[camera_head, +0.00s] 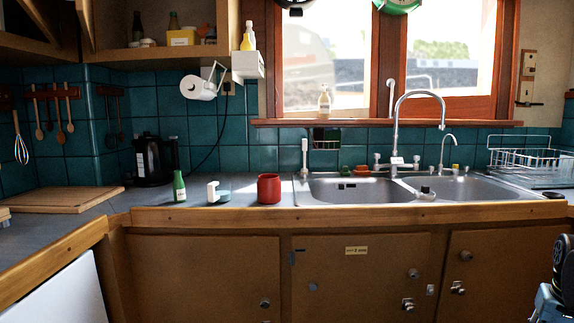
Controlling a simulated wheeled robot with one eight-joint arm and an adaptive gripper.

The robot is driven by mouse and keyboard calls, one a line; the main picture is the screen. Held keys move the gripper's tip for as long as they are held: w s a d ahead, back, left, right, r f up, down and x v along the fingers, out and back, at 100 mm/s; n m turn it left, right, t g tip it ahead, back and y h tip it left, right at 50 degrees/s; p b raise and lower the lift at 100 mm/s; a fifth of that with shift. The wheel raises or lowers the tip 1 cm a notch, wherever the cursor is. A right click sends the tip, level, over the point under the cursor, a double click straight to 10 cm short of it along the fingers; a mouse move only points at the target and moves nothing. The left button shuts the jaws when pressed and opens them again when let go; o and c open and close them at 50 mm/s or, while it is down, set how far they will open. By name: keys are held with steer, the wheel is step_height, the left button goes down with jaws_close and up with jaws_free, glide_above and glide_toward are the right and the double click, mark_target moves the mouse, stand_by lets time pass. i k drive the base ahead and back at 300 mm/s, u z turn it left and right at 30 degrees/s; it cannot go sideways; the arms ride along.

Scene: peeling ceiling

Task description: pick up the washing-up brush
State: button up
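A pale upright handled item (304,158) stands at the back left corner of the sink. It may be the washing-up brush, but its bristles are too small to make out. A black and blue-grey part of my arm shows at the lower right edge, well away from both. My gripper's fingers do not show.
A red pot (269,189), a white and teal item (217,192) and a green bottle (179,187) stand left of the double sink (345,191). A tall tap (396,125) rises behind it. A wire dish rack (525,163) stands to the right.

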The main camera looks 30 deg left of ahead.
mark_target(304, 170)
steer(key=z, duration=0.05)
steer(key=k, duration=1.25)
steer(key=u, duration=1.25)
steer(key=i, duration=0.7)
